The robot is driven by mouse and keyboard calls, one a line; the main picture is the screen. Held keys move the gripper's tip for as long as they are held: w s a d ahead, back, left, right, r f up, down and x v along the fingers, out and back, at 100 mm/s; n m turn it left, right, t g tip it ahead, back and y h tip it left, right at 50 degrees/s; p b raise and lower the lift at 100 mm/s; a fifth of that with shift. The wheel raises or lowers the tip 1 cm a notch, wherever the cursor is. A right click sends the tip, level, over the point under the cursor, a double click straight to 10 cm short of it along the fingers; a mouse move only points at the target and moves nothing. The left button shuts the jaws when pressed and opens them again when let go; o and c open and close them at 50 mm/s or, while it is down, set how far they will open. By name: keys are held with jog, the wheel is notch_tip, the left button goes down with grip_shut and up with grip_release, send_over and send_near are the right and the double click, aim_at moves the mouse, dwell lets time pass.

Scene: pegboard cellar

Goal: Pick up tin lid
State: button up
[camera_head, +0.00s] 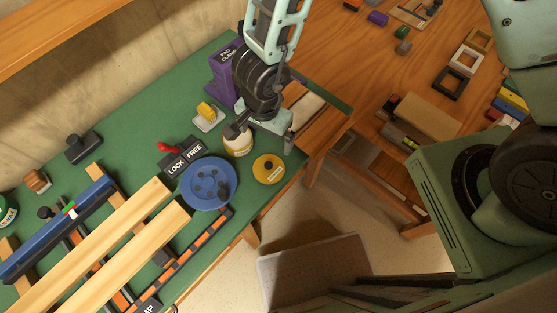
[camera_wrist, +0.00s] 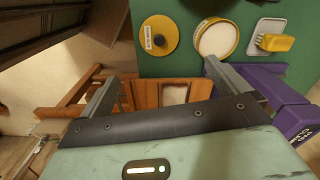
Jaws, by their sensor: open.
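The tin lid (camera_head: 269,169) is a yellow disc with a small dark knob and a label. It lies flat on the green bench top (camera_head: 137,118) near its front edge. It also shows at the top of the wrist view (camera_wrist: 158,36). The open tin (camera_head: 238,146), pale inside with a yellow rim, stands just beside it and shows in the wrist view (camera_wrist: 216,39). My gripper (camera_head: 263,139) is open and empty, with its fingers apart in the wrist view (camera_wrist: 161,73). It is near the lid and the tin, not touching the lid as far as I can see.
A blue round dish (camera_head: 208,184) sits left of the lid. A LOCK/FREE plate with a red lever (camera_head: 180,158), a yellow block on a pale dish (camera_head: 207,114) and a purple stand (camera_head: 222,75) are nearby. Wooden planks (camera_head: 120,255) lie left. A wooden box (camera_head: 318,122) adjoins the bench's right end.

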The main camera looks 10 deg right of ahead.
aim_at(268, 165)
notch_tip(268, 165, down, 13)
jog(key=b, duration=0.5)
jog(key=shift+d+r, duration=0.15)
notch_tip(268, 165, down, 5)
jog(key=shift+r, duration=0.1)
jog(key=c, duration=0.7)
